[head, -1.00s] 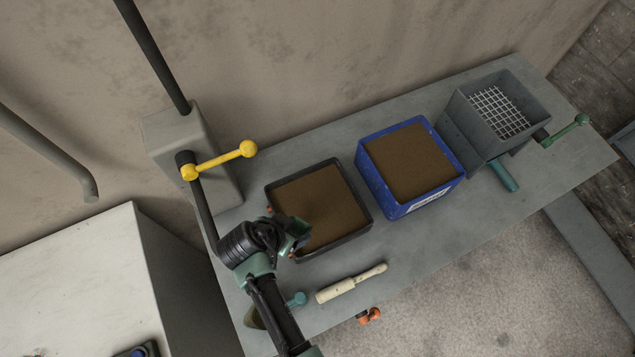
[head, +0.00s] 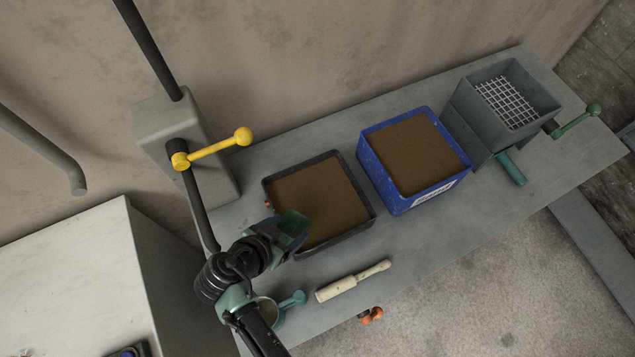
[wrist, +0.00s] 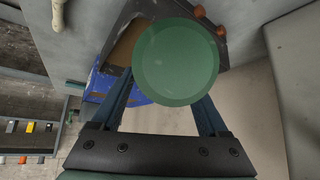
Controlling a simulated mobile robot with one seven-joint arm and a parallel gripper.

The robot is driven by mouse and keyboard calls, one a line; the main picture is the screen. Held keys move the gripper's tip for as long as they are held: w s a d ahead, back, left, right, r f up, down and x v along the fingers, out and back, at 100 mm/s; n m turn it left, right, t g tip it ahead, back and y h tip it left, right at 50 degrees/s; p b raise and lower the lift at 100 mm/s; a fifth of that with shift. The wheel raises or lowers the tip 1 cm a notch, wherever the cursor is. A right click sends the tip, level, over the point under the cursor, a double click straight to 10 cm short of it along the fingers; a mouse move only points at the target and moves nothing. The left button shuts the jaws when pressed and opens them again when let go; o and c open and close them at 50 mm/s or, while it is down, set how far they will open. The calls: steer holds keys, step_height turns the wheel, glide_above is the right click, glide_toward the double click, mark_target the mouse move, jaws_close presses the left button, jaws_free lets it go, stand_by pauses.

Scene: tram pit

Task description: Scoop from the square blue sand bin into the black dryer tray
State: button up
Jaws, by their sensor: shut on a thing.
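The square blue sand bin (head: 393,193) stands mid-bench, full of brown sand. It shows partly behind the jaws in the wrist view (wrist: 131,94). The black dryer tray (head: 352,232) lies to its left, also filled with brown sand, and part of it shows in the wrist view (wrist: 118,28). My gripper (head: 270,236) is at the tray's near left corner, shut on a green scoop (head: 293,226). The scoop's head is over the tray's near left edge; whether it holds sand I cannot tell. In the wrist view the green round end (wrist: 176,62) hides what lies behind it.
A pale wooden-handled tool (head: 352,281) lies in front of the tray. A teal-handled cup (head: 290,300) sits beside my arm. A grey box with a mesh top (head: 505,102) stands right of the bin. A yellow lever (head: 212,149) sticks out at the left.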

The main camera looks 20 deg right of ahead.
steer(key=shift+c, duration=0.7)
steer(key=shift+r+p, duration=2.85)
steer(key=shift+r, duration=0.75)
steer(key=shift+f, duration=0.1)
steer(key=shift+f+h+b, duration=0.25)
steer(key=shift+h+b, duration=0.05)
steer(key=shift+b, duration=0.65)
steer(key=t+h+b, duration=0.1)
steer(key=h+b, duration=0.1)
steer(key=b, duration=0.3)
steer(key=shift+t, duration=0.4)
steer(key=h+b, duration=0.1)
steer(key=b, duration=0.2)
steer(key=shift+t, duration=0.4)
steer(key=shift+h+b, duration=0.4)
steer(key=shift+r, duration=0.3)
